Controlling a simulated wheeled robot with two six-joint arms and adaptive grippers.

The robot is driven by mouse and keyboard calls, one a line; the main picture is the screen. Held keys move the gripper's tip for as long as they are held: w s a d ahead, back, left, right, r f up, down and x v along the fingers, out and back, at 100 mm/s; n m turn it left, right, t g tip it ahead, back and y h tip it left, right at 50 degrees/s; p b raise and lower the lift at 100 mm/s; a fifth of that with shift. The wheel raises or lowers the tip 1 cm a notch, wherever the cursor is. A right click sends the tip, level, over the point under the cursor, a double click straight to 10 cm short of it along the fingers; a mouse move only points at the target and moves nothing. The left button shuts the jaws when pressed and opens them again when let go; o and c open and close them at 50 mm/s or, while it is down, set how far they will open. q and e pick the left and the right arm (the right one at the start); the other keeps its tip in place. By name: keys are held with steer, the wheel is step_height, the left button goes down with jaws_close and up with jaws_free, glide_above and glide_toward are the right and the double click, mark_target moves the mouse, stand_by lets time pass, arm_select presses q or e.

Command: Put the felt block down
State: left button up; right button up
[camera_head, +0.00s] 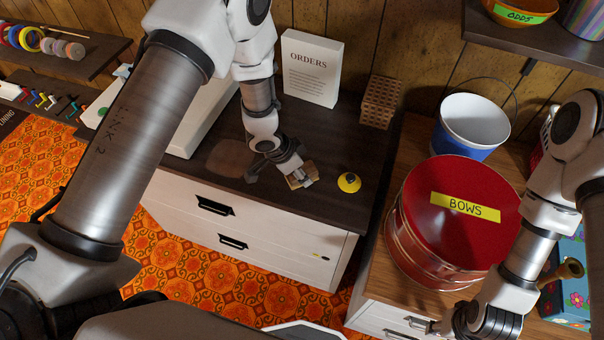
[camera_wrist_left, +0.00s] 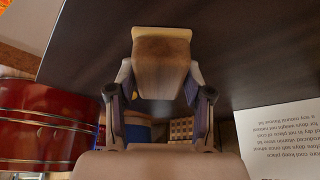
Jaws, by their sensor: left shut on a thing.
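The felt block (camera_head: 301,175) is a brown wooden block with a pale cream felt face. My left gripper (camera_head: 292,172) is shut on it, over the dark top of the white drawer cabinet (camera_head: 325,215). In the left wrist view the block (camera_wrist_left: 162,68) sits between the two fingers, its cream edge pointing away from the palm. I cannot tell whether the block touches the dark top. My right gripper (camera_head: 482,321) is low at the right, by the front of the wooden-topped cabinet; its fingertips are not clear.
A yellow round item (camera_head: 349,182) lies just right of the block. An ORDERS card (camera_head: 312,68) and a holed wooden block (camera_head: 380,101) stand behind. A red BOWS tin (camera_head: 462,205) and blue bucket (camera_head: 472,122) stand on the right cabinet. Dark top left of the yellow item is partly clear.

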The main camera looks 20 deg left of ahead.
arm_select(q)
steer(key=shift+w+d, duration=0.2)
steer(key=o, duration=1)
steer(key=shift+s+a, duration=0.15)
steer(key=shift+r, duration=0.2)
steer(key=p+v, duration=0.1)
steer(key=v, duration=1.1)
steer(key=s+a+f+n+g+y, duration=0.1)
steer(key=s+a+f+n, duration=0.1)
steer(key=s+f, duration=0.3)
steer(key=s+a+f+n+g+y, duration=0.1)
steer(key=s+f+n, duration=0.3)
steer(key=s, duration=0.7)
steer(key=s+a+f+n+g+y, duration=0.1)
steer(key=s+a+f+n, duration=0.2)
steer(key=s+f, duration=0.4)
steer(key=shift+s+f+n, duration=0.25)
steer(key=shift+s+n, duration=0.15)
